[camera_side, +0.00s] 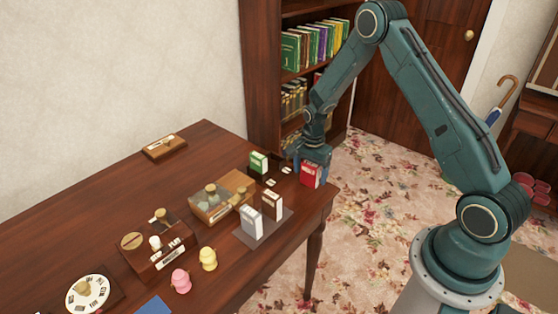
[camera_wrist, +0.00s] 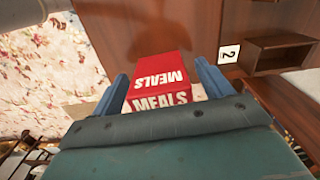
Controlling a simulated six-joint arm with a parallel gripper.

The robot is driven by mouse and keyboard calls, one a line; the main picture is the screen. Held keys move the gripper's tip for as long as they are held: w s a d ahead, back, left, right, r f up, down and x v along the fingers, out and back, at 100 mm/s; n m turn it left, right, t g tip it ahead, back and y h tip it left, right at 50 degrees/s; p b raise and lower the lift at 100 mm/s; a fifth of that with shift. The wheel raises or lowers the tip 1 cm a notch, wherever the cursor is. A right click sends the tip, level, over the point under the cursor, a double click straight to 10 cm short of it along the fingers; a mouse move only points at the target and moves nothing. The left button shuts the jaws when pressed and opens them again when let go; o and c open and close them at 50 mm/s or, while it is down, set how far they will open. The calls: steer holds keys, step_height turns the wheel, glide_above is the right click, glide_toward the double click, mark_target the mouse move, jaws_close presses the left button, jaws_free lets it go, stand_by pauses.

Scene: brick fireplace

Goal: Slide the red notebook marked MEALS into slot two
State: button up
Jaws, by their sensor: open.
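The red notebook marked MEALS (camera_side: 310,174) stands upright near the right end of the wooden table. In the wrist view the red notebook (camera_wrist: 150,72) lies between my two blue fingers, its lettering on two faces. My gripper (camera_side: 309,156) is open and low around its upper part; in the wrist view my gripper (camera_wrist: 161,70) shows a gap beside the notebook on the right. A white card marked 2 (camera_wrist: 229,54) lies to the right of it in the wrist view. Small white cards (camera_side: 271,183) lie left of it in the side view; their numbers are too small to read.
A green notebook (camera_side: 258,162) stands at the back. A white notebook (camera_side: 251,222) and a brown-and-white one (camera_side: 272,206) stand on a grey mat (camera_side: 278,228). A glass-topped wooden box (camera_side: 212,205) is further left. A bookcase (camera_side: 262,70) stands behind the table.

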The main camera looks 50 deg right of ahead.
stand_by(0.4)
steer(key=c, duration=1.1)
steer(key=shift+r, duration=0.2)
step_height(320, 180, up, 20)
steer(key=shift+f, duration=0.1)
steer(key=shift+w+f, duration=0.1)
steer(key=shift+w, duration=0.05)
stand_by(0.4)
steer(key=shift+m, duration=0.4)
steer(key=shift+w+d+f, duration=0.1)
steer(key=shift+w+f, duration=1.45)
steer(key=shift+w, duration=0.9)
steer(key=shift+w+f, duration=1.5)
steer(key=shift+w, duration=0.9)
steer(key=shift+w+d+f, duration=0.1)
steer(key=shift+w+f, duration=1.45)
steer(key=shift+w, duration=0.9)
